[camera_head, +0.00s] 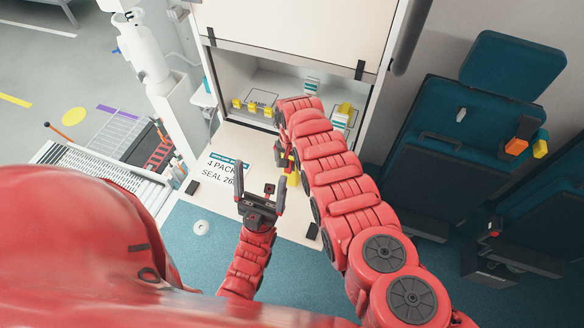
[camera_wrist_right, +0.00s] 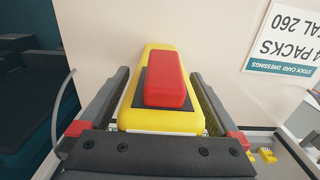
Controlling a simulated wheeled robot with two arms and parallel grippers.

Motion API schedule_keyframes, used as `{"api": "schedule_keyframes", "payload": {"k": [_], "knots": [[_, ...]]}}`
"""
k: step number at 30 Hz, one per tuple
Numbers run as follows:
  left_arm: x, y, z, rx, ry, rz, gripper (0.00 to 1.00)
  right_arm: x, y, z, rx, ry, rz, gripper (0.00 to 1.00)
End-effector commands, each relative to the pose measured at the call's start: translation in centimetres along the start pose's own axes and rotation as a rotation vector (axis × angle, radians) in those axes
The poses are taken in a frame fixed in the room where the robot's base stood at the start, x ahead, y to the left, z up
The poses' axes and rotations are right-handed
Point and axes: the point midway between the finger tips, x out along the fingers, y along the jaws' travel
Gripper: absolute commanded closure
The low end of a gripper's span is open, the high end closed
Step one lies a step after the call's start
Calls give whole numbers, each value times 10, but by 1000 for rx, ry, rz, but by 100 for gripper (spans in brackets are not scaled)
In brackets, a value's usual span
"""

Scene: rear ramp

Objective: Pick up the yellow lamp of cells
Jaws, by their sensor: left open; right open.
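The yellow lamp (camera_wrist_right: 160,120), with a dark patch and a red block on its face, lies between the fingers of my right gripper (camera_wrist_right: 160,78) in the right wrist view. The fingers are open on either side of it; I cannot tell if either touches. In the head view the lamp (camera_head: 293,180) shows only as a small yellow part below my right gripper (camera_head: 284,158), which my arm partly hides. My left gripper (camera_head: 262,187) is open and empty, with its fingers up, in front of the pale lowered panel.
The lowered panel (camera_head: 236,142) carries a printed card (camera_head: 224,171). Behind it, an open cabinet holds several small yellow items (camera_head: 252,107) and another yellow item (camera_head: 344,109). Teal seats (camera_head: 440,140) stand at right. A ramp (camera_head: 90,170) lies at left.

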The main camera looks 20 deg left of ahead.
Motion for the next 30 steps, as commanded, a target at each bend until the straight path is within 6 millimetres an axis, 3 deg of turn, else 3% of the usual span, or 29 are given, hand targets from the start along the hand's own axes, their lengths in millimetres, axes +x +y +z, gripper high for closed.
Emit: {"api": "schedule_keyframes", "payload": {"k": [5,21,30], "knots": [[1,0,0,0,0,0,10,0,0,0,0,0,1,4],[0,0,0,0,0,0,10,0,1,0,1,-1,1,100],[0,0,0,0,0,0,10,-1,1,0,1,-1,1,100]]}}
